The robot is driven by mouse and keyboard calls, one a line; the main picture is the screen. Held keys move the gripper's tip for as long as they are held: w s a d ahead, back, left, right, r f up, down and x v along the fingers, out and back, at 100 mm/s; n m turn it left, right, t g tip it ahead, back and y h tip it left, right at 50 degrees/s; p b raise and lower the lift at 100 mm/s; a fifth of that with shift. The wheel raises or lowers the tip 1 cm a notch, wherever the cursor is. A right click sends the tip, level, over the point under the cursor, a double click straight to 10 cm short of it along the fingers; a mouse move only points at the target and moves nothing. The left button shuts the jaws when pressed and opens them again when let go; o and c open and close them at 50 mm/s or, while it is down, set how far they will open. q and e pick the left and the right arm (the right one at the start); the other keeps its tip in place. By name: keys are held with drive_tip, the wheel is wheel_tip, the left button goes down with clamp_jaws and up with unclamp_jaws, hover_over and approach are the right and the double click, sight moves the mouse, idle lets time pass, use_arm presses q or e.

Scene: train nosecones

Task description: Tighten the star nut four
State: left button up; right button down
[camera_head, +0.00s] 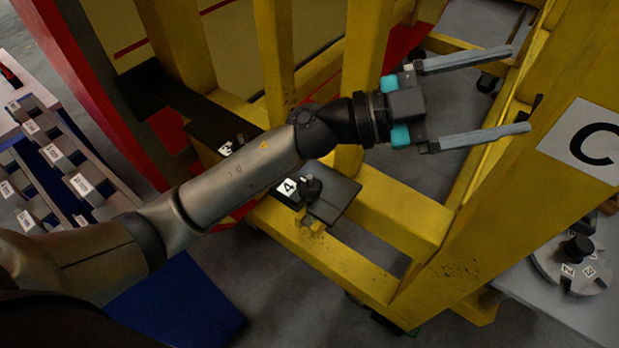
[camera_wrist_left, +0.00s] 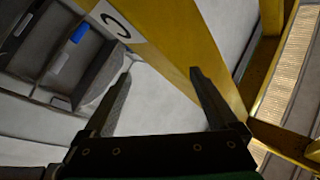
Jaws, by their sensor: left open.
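Star nut four (camera_head: 311,187) is a black knob beside a white label marked 4 (camera_head: 287,187). It sits on a dark plate (camera_head: 338,196) on the yellow frame (camera_head: 400,212). My left arm passes just above it. My left gripper (camera_head: 520,92) is open and empty, beyond and to the right of the nut, with its fingers pointing right. In the left wrist view its two fingers (camera_wrist_left: 160,72) are spread apart, with a yellow post behind them and no nut in sight. My right gripper is not in view.
A label marked 3 (camera_head: 226,149) lies by another knob left of my arm. A yellow post with a C sign (camera_head: 596,146) stands close on the right. A grey table (camera_head: 560,310) with a round disc (camera_head: 574,268) is beyond it. A rack of labelled slots (camera_head: 55,165) is at left.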

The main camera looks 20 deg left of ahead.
use_arm(q)
wheel_tip(320, 180, down, 4)
drive_tip(key=s+d+f+m+g+y, duration=0.1)
drive_tip(key=s+d+m+g+y, duration=0.1)
drive_tip(key=s+m+g+y, duration=0.3)
drive_tip(key=n+g+y, duration=0.1)
drive_tip(key=n+y, duration=0.4)
drive_tip(key=y, duration=1.1)
hover_over(309, 175)
wheel_tip(309, 175, down, 10)
drive_tip(key=f, duration=0.1)
wheel_tip(309, 175, down, 14)
drive_tip(key=shift+f+p, duration=0.15)
drive_tip(key=shift+p, duration=0.9)
drive_tip(key=c, duration=1.4)
